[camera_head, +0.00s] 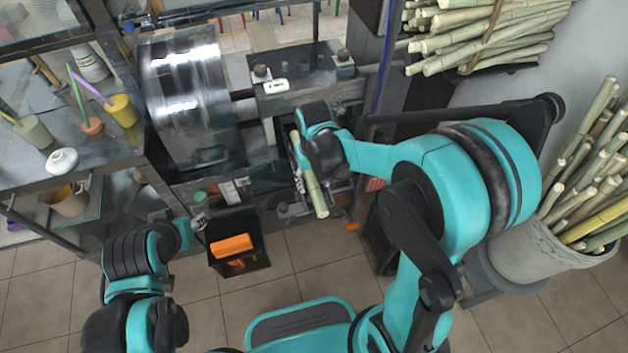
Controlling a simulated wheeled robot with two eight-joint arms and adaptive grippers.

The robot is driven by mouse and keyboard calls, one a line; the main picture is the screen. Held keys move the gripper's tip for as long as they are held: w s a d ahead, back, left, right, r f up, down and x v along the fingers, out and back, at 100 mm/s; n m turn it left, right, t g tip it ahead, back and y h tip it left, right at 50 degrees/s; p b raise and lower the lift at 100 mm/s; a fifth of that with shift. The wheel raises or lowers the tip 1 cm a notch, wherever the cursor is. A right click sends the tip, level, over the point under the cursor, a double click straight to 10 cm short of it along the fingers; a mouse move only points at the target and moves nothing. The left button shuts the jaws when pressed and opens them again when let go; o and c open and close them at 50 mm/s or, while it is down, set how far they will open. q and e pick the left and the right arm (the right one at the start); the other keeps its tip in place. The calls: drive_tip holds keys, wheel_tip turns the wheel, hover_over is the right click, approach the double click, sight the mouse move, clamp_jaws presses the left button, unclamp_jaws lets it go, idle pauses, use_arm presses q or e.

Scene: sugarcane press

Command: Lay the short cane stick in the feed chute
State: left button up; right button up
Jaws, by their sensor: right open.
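The short cane stick (314,190) is pale green and slants steeply in the picture. Its lower end sticks out toward me over the dark metal feed area at the front of the press, and its upper part passes beside my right gripper. My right gripper (302,150) is open, close against the stick's upper part; whether they touch is unclear. The feed chute is mostly hidden by the gripper and stick, so I cannot tell how the stick rests in it. My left gripper (197,222) is low at the left, near a black bin, away from the stick; its fingers are too small to read.
The press has a large shiny metal drum (190,95). The black bin (237,262) holds an orange block (231,244). A shelf with cups (122,110) stands left. Bundled canes (480,40) lie upper right, and a grey pot (525,235) of canes stands right. Tiled floor is open in front.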

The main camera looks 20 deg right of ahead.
wheel_tip(320, 180, up, 12)
idle(0.5)
